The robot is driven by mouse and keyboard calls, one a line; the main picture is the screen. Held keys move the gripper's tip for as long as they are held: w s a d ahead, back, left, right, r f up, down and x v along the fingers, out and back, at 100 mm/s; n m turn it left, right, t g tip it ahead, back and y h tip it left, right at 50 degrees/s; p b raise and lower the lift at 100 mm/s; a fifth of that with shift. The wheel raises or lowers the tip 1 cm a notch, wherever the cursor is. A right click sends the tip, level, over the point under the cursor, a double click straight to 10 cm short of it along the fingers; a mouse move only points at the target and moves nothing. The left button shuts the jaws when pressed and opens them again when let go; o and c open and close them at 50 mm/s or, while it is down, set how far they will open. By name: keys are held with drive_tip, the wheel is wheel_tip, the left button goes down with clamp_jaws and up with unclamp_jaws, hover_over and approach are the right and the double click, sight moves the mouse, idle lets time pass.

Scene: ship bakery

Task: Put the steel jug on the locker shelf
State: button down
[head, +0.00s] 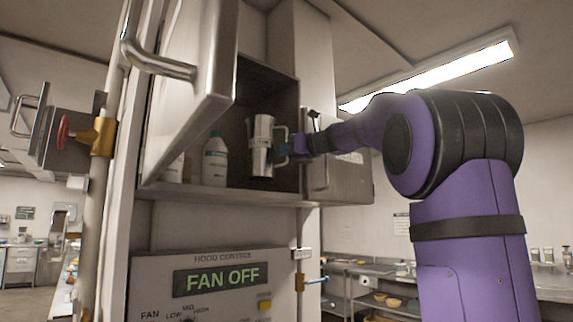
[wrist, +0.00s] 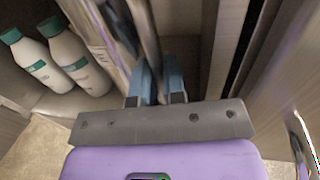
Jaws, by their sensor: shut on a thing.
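The steel jug (head: 261,145) is upright inside the open locker, towards the right side of the opening. My gripper (head: 283,148) is shut on the jug's right side, where its handle is. In the wrist view the blue fingers (wrist: 158,88) close on a thin metal part, with the jug's blurred wall (wrist: 112,45) just to their left. The jug's base is just above or on the locker shelf (head: 225,194); I cannot tell whether it touches.
A white bottle with a green cap (head: 215,160) stands on the shelf left of the jug, with a second bottle (head: 174,169) farther left. The locker's open door (head: 190,90) is on the left. Another door (head: 345,175) stands at the right. A hood control panel (head: 215,285) is below.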

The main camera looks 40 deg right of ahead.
sight(287, 160)
wheel_tip(287, 160, down, 3)
drive_tip(key=shift+f, duration=0.2)
drive_tip(key=shift+w+f, duration=0.15)
drive_tip(key=shift+f, duration=0.05)
drive_tip(key=shift+f, duration=0.1)
drive_tip(key=c, duration=1.2)
unclamp_jaws()
drive_tip(key=v, duration=1.2)
